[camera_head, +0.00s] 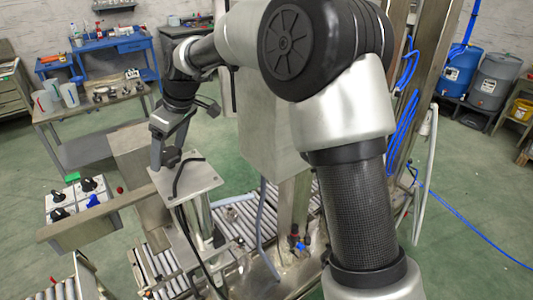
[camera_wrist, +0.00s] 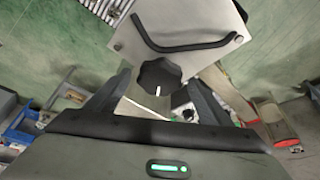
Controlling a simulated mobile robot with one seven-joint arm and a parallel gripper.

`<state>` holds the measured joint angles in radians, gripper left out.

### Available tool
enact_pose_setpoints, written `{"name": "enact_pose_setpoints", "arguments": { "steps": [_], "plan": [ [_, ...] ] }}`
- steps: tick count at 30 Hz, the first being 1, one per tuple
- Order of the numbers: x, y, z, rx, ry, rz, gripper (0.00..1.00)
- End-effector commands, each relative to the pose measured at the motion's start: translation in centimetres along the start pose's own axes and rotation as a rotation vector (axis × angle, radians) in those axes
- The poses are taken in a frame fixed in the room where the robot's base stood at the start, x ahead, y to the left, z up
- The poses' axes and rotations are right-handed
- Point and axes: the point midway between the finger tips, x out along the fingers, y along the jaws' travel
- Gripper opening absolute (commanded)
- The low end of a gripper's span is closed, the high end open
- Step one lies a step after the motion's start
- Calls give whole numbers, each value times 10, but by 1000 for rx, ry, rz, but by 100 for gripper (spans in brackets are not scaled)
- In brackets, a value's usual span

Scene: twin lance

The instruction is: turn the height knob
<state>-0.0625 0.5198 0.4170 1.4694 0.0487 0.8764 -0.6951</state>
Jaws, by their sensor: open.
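The height knob (camera_wrist: 159,76) is a black, lobed knob with a white mark, on the near edge of a metal plate (camera_wrist: 205,50). In the wrist view, my gripper (camera_wrist: 158,84) is open, with one finger on each side of the knob; I cannot tell whether they touch it. In the head view, my gripper (camera_head: 164,160) reaches down beside the left edge of the same plate (camera_head: 196,180), which tops a metal post. The knob is not clearly visible there.
A control box (camera_head: 85,203) with black knobs and a blue one stands left of the plate. A roller conveyor (camera_head: 235,215) runs below. A workbench (camera_head: 95,108) with jugs stands behind at left.

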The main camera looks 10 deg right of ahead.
Motion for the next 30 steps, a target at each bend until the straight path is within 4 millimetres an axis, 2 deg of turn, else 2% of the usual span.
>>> {"name": "enact_pose_setpoints", "arguments": {
  "steps": [29,30],
  "plan": [
    [2,-8,-6,1064,-2,446,74],
    [-5,-9,-8,1083,3,452,74]
  ]
}}
